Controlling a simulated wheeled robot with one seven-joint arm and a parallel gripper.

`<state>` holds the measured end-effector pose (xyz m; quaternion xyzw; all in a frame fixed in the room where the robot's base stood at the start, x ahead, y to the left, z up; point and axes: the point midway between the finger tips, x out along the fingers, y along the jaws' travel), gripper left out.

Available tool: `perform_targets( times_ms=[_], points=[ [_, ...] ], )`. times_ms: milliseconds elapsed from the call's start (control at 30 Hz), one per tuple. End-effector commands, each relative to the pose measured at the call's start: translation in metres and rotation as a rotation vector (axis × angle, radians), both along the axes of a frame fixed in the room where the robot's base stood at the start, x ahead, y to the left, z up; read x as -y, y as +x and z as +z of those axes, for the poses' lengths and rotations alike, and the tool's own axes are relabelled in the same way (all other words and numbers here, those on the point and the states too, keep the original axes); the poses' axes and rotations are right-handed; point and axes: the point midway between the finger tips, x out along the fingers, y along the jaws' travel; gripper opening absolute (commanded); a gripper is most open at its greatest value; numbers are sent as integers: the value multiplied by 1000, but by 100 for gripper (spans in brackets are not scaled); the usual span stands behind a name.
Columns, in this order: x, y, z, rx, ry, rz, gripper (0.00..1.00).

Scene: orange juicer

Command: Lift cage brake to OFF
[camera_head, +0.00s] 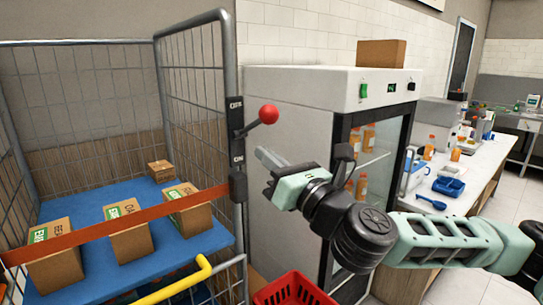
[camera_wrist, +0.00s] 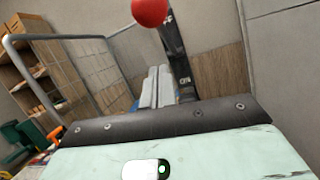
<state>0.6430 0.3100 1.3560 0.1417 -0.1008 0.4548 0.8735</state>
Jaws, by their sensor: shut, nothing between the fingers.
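The brake lever with a red ball knob (camera_head: 268,114) is on the right post of the roll cage (camera_head: 228,60). Its black plate (camera_head: 236,133) reads OFF at the top and ON lower down. The lever slants up to the right, its knob near the OFF end. My gripper (camera_head: 262,155) is shut and empty, below the knob and right of the plate. In the wrist view the red knob (camera_wrist: 150,12) is at the top edge, beyond the closed fingers (camera_wrist: 157,85), with the black plate (camera_wrist: 178,55) just right of them. The fingers look apart from the knob.
The cage holds cardboard boxes (camera_head: 125,230) on a blue shelf (camera_head: 95,275) behind an orange strap (camera_head: 110,228). A fridge (camera_head: 300,110) stands right behind my gripper. A red basket (camera_head: 292,290) is below, and a counter (camera_head: 460,180) is at right.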

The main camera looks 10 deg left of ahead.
Motion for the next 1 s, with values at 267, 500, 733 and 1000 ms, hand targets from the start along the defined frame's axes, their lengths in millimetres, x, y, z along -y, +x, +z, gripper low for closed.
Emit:
perform_targets(
  times_ms=[267, 500, 733, 1000],
  points=[
    [51, -39, 19, 7, 4, 4, 0],
    [71, -53, 28, 4, 2, 3, 0],
    [74, -56, 30, 1, 1, 4, 0],
    [67, -62, 27, 19, -21, 20, 0]
  ],
)
